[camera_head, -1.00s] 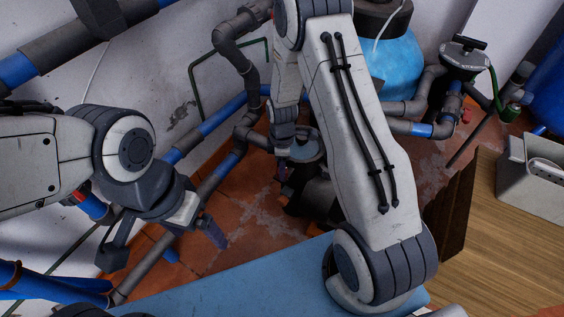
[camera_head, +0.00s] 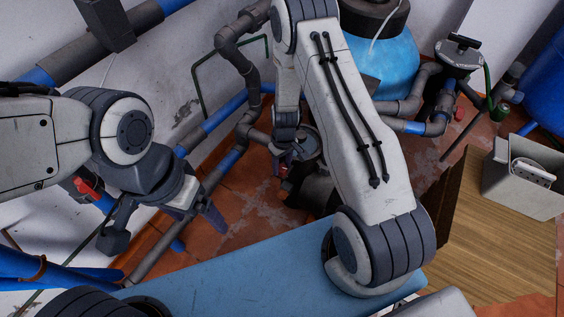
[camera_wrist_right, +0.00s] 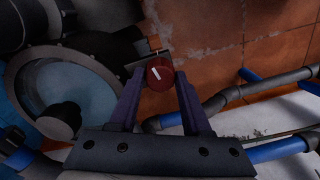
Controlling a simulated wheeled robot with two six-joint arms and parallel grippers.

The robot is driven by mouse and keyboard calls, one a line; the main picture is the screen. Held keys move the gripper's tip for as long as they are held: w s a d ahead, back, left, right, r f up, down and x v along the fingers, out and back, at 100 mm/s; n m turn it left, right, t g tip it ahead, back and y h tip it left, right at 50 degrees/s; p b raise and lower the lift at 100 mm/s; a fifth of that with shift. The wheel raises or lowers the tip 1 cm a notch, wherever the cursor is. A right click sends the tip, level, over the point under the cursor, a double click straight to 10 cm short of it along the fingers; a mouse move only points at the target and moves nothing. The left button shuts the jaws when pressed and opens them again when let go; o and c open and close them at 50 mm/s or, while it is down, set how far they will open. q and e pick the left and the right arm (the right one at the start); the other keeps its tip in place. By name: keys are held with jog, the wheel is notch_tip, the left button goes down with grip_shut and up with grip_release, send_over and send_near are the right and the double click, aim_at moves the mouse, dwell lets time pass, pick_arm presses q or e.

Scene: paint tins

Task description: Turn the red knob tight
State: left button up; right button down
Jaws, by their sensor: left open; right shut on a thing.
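The red knob (camera_wrist_right: 159,74) is round with a white line on its face, and it shows in the right wrist view. My right gripper (camera_wrist_right: 156,88) is shut on it, with one finger on each side. The white line slants from upper left to lower right. In the head view the right gripper (camera_head: 287,163) is small and partly hidden, and only a speck of red shows there. My left gripper (camera_head: 160,228) is open and empty at the left, above the floor and pipes, well apart from the knob.
Grey and blue pipes (camera_head: 234,160) run along the wall and floor. A blue tank (camera_head: 388,62) stands behind my right arm. A blue surface (camera_head: 235,275) lies in front. A wooden top (camera_head: 480,255) with a grey box (camera_head: 520,180) is at the right. A red handle (camera_head: 87,188) shows beside my left arm.

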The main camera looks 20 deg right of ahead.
aim_at(284, 167)
jog(key=shift+m+p, duration=0.65)
jog(key=shift+m, duration=1.55)
jog(key=shift+c, duration=1.8)
grip_release()
notch_tip(284, 167, up, 10)
jog(key=p, duration=0.3)
jog(key=shift+d+r+p, duration=0.25)
jog(key=shift+p, duration=0.1)
